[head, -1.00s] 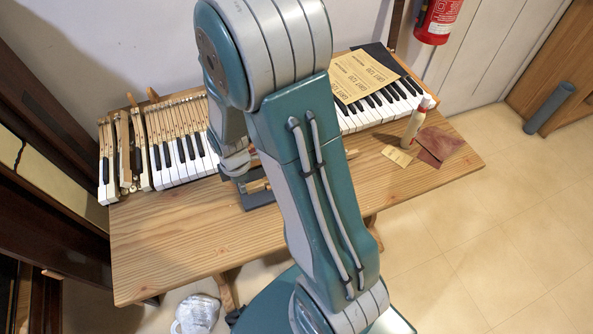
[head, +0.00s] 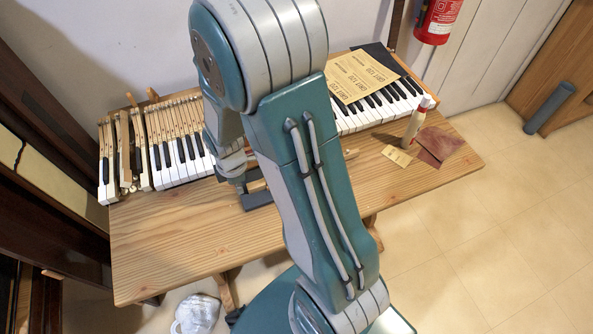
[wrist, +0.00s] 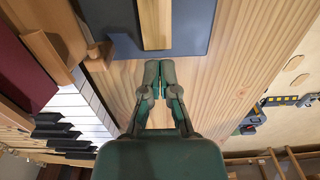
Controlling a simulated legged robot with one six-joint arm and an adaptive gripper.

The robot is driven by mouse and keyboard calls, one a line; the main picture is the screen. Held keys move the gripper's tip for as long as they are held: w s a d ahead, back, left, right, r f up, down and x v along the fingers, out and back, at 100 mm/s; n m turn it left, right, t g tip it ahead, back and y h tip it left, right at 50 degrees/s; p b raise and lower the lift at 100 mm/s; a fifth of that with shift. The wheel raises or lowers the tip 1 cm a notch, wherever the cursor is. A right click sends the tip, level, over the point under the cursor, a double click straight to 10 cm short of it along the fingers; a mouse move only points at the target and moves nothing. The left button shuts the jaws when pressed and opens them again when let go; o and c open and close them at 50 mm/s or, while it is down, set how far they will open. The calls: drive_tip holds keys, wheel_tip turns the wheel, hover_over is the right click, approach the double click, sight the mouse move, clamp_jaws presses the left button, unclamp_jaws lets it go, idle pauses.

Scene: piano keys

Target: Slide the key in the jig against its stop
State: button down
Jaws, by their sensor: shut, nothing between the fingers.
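The jig is a dark grey-blue plate (wrist: 193,38) at the top of the wrist view. A pale wooden key (wrist: 155,24) lies on it, its near end short of the plate's near edge and its far end out of frame. My gripper (wrist: 160,76) is shut and empty, with its fingertips just on the near side of the plate, roughly in line with the key.
The keyboard (head: 178,158) stands along the back of the wooden table (head: 190,230). Sandpaper sheets (head: 358,76) lie on its right part. A glue bottle (head: 414,122) and a reddish sheet (head: 438,145) are at the right. The table front is clear.

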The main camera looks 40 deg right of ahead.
wheel_tip(320, 180, up, 7)
idle(0.9)
idle(0.4)
drive_tip(key=s+a+r+m+t, duration=0.1)
drive_tip(key=s+r+m+t, duration=0.1)
drive_tip(key=s+r+m, duration=0.4)
drive_tip(key=s+a+r+m+t, duration=0.1)
drive_tip(key=s+r+m+t, duration=0.2)
drive_tip(key=s+r+m, duration=0.4)
wheel_tip(320, 180, up, 7)
drive_tip(key=shift+s+a+f+m+t, duration=0.1)
drive_tip(key=shift+s+a+m+t, duration=0.15)
drive_tip(key=shift+m, duration=0.45)
drive_tip(key=shift+d, duration=0.15)
